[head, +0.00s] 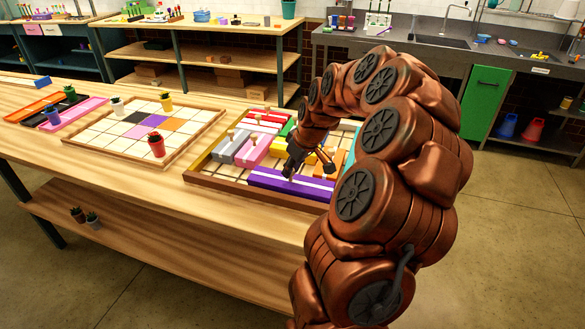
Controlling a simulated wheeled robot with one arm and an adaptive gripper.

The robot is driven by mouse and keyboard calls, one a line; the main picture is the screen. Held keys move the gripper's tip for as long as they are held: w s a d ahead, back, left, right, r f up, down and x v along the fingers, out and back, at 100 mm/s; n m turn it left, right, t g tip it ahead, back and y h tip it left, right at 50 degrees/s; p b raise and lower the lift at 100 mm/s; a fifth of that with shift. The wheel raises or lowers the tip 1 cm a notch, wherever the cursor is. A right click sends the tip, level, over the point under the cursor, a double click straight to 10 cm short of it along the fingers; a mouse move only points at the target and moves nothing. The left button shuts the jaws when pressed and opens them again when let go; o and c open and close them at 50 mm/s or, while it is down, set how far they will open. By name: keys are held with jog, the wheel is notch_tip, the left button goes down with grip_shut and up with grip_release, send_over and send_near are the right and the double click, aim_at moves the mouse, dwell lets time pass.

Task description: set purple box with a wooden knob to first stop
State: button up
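The purple box (265,181) is a long, low block with a white stripe along its top. It lies in the wooden tray (222,186), along the edge nearest me. My gripper (291,174) points down at the middle of the purple box, with its fingertips low at the box's top. The purple box's knob is not clearly visible; the fingers cover that spot. I cannot tell whether the fingers are open or closed on it. My arm hides the right part of the tray.
Pink (253,149), grey (234,145), red, yellow, green and orange blocks, some with wooden knobs, crowd the tray behind the purple box. Bare tray floor shows at the front left. To the left is a tiled board (112,139) with small potted plants.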

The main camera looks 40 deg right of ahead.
jog(key=shift+o, duration=0.8)
jog(key=shift+s+d, duration=0.15)
jog(key=shift+s, duration=0.15)
jog(key=shift+o, duration=1.4)
jog(key=shift+w, duration=0.1)
jog(key=shift+r, duration=0.15)
jog(key=v, duration=1.1)
jog(key=shift+r, duration=0.4)
jog(key=s+a+f+n+g+y, duration=0.1)
jog(key=s+a+n+g, duration=0.15)
jog(key=a, duration=1.95)
jog(key=s+a+f+m+g, duration=0.1)
jog(key=s+a+f, duration=0.1)
jog(key=s, duration=0.4)
jog(key=s+a+f+m+g, duration=0.1)
jog(key=s+a+f, duration=0.1)
jog(key=s+a, duration=0.3)
jog(key=s+a+f+m+g+h, duration=0.1)
jog(key=s+a+f+g, duration=0.1)
jog(key=s, duration=0.7)
jog(key=shift+a+f, duration=0.55)
jog(key=shift+a, duration=0.7)
